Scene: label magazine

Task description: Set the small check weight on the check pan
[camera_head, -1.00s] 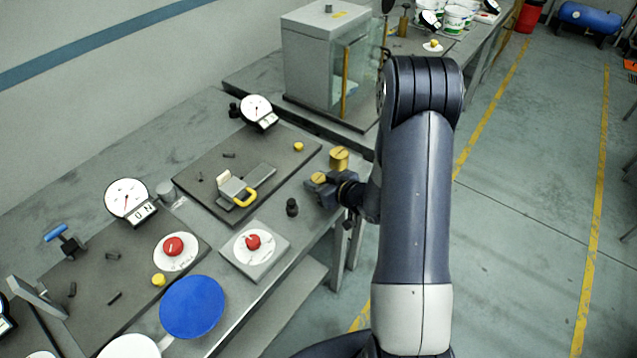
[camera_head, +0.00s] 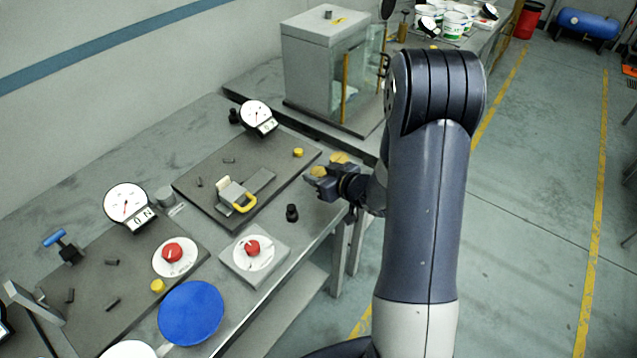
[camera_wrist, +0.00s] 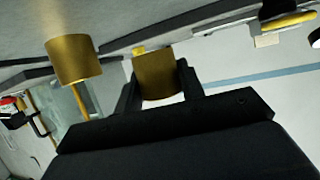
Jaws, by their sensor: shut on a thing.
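My gripper (camera_head: 322,182) is at the right edge of the near bench in the head view. It is shut on a small brass weight (camera_wrist: 155,76), which shows between the fingers in the wrist view and partly behind the gripper in the head view (camera_head: 318,171). A larger brass weight (camera_wrist: 74,59) stands apart beside it, also seen in the head view (camera_head: 340,157). A blue round plate (camera_head: 191,311) and a white round plate (camera_head: 128,349) lie at the front left. I cannot tell which plate is the check pan.
A small black knob (camera_head: 292,212) stands left of my gripper. Red knobs on white dials (camera_head: 253,247), gauges (camera_head: 127,201) and a glass-sided cabinet (camera_head: 325,70) stand around.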

